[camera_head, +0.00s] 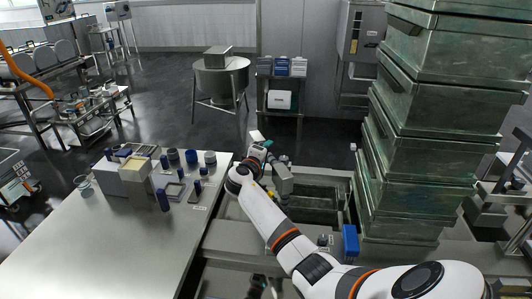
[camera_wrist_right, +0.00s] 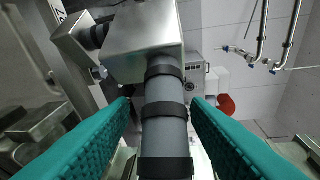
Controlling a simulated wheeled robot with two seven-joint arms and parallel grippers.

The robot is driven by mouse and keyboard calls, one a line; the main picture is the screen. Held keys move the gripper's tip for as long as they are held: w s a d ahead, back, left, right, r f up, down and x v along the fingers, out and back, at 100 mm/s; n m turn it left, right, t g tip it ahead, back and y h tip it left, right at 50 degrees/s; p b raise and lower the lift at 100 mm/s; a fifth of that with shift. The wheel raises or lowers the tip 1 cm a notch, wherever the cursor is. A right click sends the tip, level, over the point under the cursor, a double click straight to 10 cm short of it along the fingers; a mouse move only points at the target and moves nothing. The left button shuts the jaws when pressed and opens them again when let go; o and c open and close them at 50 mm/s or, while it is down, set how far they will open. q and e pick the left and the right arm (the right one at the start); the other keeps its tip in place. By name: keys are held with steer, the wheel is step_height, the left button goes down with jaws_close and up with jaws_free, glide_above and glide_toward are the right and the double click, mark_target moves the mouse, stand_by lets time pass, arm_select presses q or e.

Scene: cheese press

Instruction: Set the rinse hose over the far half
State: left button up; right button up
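My right arm reaches across the metal sink basin (camera_head: 345,204) to its left rim, with the right gripper (camera_head: 263,140) near the far-left corner. In the right wrist view, its two teal fingers (camera_wrist_right: 160,105) are apart, on either side of a grey tube with black bands (camera_wrist_right: 165,128), which looks like the rinse hose. Narrow gaps show between tube and pads, so I see no grip. The tube meets a metal box (camera_wrist_right: 142,45); a grey block (camera_head: 283,180) stands beside the gripper in the head view. A small dark part with a teal tip (camera_head: 262,286) at the bottom edge may be my left gripper; its fingers are unclear.
A tall stack of green metal crates (camera_head: 432,135) stands right of the basin, with a blue block (camera_head: 351,241) near its front. A left table (camera_head: 105,240) holds jars and boxes; its front is bare. A round vat (camera_head: 222,80) stands behind on open floor.

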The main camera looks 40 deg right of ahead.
steer(key=shift+a, duration=0.1)
steer(key=v, duration=1.1)
steer(key=shift+s+a, duration=0.2)
steer(key=shift+a, duration=0.15)
